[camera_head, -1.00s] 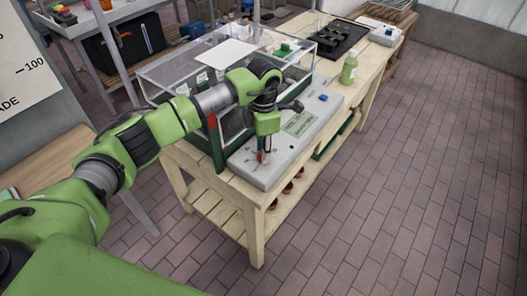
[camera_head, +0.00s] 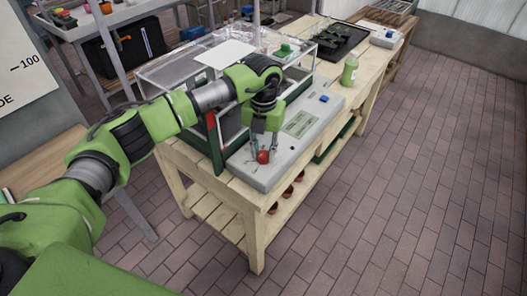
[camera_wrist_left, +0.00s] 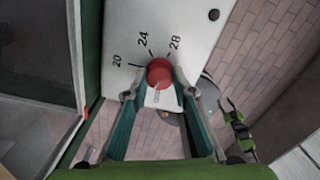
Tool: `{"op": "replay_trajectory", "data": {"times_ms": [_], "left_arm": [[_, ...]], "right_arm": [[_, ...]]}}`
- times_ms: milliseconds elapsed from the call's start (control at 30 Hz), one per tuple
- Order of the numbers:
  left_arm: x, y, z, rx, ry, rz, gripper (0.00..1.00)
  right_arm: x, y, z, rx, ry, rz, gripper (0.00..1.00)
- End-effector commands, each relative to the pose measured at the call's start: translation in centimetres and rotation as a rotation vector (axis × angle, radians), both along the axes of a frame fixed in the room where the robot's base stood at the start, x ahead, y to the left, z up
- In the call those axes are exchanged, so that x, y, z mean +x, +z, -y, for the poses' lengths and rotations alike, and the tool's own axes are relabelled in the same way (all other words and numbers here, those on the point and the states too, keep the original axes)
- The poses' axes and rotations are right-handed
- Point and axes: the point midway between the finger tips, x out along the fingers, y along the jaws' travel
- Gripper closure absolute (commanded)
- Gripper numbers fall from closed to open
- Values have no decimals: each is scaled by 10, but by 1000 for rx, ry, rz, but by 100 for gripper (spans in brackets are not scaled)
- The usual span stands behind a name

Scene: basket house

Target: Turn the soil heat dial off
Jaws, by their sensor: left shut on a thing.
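The soil heat dial is a round red knob (camera_head: 263,156) at the near end of a grey control panel (camera_head: 266,173). In the left wrist view the red knob (camera_wrist_left: 159,73) sits below the printed marks 20, 24 and 28. My left gripper (camera_head: 263,152) points down at the panel and is shut on the knob. In the left wrist view its fingers (camera_wrist_left: 159,93) lie one on each side of the knob. The knob's pointer and any off mark cannot be made out. A small green and black part, probably my right gripper (camera_wrist_left: 234,112), shows at the right there.
A clear-walled propagator box (camera_head: 185,75) with green edges stands beside the panel on the wooden bench (camera_head: 250,205). A blue button (camera_head: 324,98), a green bottle (camera_head: 349,71) and a black tray (camera_head: 340,40) are farther along. The brick floor at the right is clear.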

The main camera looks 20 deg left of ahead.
Motion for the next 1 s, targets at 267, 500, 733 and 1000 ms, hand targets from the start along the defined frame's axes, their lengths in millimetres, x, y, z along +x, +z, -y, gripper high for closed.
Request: {"op": "replay_trajectory", "data": {"times_ms": [267,500,733,1000], "left_arm": [[1,1,0,0,234,3,97],[1,1,0,0,375,4,97],[1,2,0,-1,445,4,97],[2,2,0,-1,466,5,97]], "right_arm": [[0,-3,0,0,0,0,60],[0,-3,0,0,0,0,60],[0,-3,0,0,0,0,60],[0,-4,0,0,0,0,60]]}}
